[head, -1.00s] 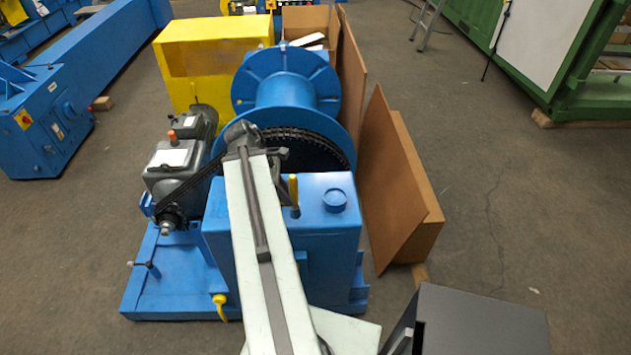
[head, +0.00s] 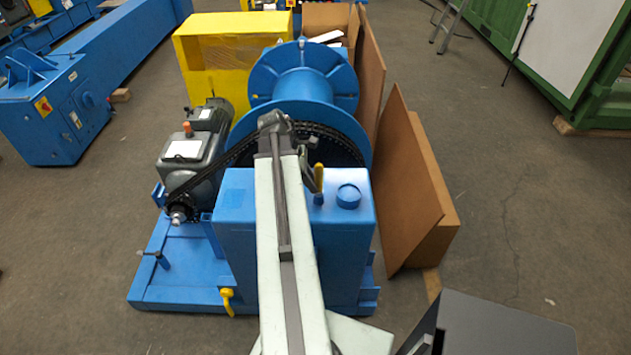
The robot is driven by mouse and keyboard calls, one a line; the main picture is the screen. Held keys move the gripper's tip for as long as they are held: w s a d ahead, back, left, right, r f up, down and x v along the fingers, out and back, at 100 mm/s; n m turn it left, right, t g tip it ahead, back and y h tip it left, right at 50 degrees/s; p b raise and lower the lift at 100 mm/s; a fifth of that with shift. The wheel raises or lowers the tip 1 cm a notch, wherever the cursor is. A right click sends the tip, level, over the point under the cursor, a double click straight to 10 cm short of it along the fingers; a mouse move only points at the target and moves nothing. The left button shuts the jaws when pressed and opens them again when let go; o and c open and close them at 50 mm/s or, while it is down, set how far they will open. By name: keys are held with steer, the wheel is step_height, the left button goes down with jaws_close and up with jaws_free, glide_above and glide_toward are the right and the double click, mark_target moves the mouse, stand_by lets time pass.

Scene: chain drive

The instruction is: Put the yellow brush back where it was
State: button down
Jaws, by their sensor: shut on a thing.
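The yellow brush (head: 319,178) is upright over the top of the blue tank (head: 235,205), just left of its round blue cap (head: 348,195). My gripper (head: 311,184), small and dark, points down beside the brush and is shut on it. My own arm hides part of the gripper and much of the tank's front. I cannot tell whether the brush's lower end touches the tank top.
The black chain (head: 235,155) runs from the grey motor (head: 190,150) to the blue drum (head: 305,85) behind the tank. Brown boards (head: 410,180) lean at the right. A yellow guard (head: 220,60) stands behind.

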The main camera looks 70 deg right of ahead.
steer(key=shift+f, duration=0.5)
steer(key=c, duration=1.2)
jaws_free()
steer(key=p+v, duration=1.1)
steer(key=v, duration=0.1)
